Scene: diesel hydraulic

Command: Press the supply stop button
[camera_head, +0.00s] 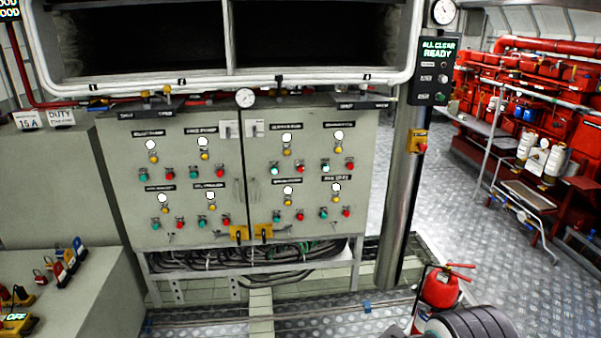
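A grey-green two-door control cabinet (220,238) stands upright ahead, left of centre. Its doors carry several groups, each with a black label, a white lamp, a yellow lamp or knob, a green button and a red button. One red button (221,168) is at the upper right of the left door. Another red button (349,164) is at the upper right of the right door. The labels are too small to read, so I cannot tell which button is the supply stop. My gripper is not in view.
A grey pole (399,200) stands right of the cabinet, with a black status panel (434,72) reading "ALL CLEAR READY". A red fire extinguisher (439,289) stands at lower right. A grey bench (85,290) is at left. Red machinery (520,85) lines the right, beyond open metal floor.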

